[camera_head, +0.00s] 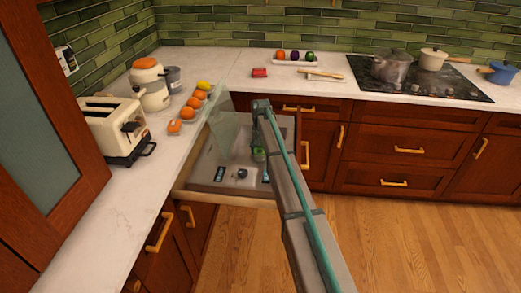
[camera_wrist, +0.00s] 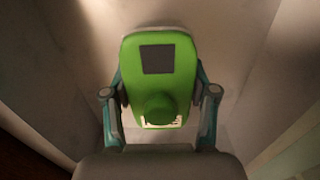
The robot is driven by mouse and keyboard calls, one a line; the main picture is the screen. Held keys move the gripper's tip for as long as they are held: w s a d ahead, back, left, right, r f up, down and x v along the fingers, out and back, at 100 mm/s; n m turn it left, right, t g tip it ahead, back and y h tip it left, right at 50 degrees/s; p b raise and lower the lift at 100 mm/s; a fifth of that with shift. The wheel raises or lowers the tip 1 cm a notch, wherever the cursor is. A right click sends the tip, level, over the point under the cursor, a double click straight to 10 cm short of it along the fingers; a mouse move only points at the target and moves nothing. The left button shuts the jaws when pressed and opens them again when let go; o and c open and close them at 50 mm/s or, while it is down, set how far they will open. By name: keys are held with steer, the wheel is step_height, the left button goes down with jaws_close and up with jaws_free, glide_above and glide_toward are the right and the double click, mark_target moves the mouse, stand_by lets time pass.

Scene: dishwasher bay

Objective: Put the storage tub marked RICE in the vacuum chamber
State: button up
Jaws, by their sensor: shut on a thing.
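A storage tub with a bright green lid (camera_wrist: 160,75) lies between the fingers of my gripper (camera_wrist: 159,95) in the wrist view. The lid has a dark square patch and a round green knob. A pale label shows only in part beneath the knob, and I cannot read it. In the head view, a small bit of the green tub (camera_head: 259,154) shows beside my arm, over the vacuum chamber (camera_head: 222,178). The chamber is a pale grey basin in a pulled-out drawer, with its clear lid (camera_head: 222,122) raised. I cannot tell whether the tub touches the chamber floor.
A toaster (camera_head: 112,125) and a white pot with an orange lid (camera_head: 148,84) stand on the left counter. Several orange items (camera_head: 187,112) line its edge near the raised lid. Pans stand on the hob (camera_head: 420,82) at the back right. The wooden floor (camera_head: 420,240) is clear.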

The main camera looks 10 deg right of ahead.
steer(key=shift+f, duration=0.1)
steer(key=o, duration=1.4)
steer(key=shift+c, duration=0.2)
step_height(320, 180, up, 12)
steer(key=shift+r+b, duration=0.15)
steer(key=shift+b, duration=0.95)
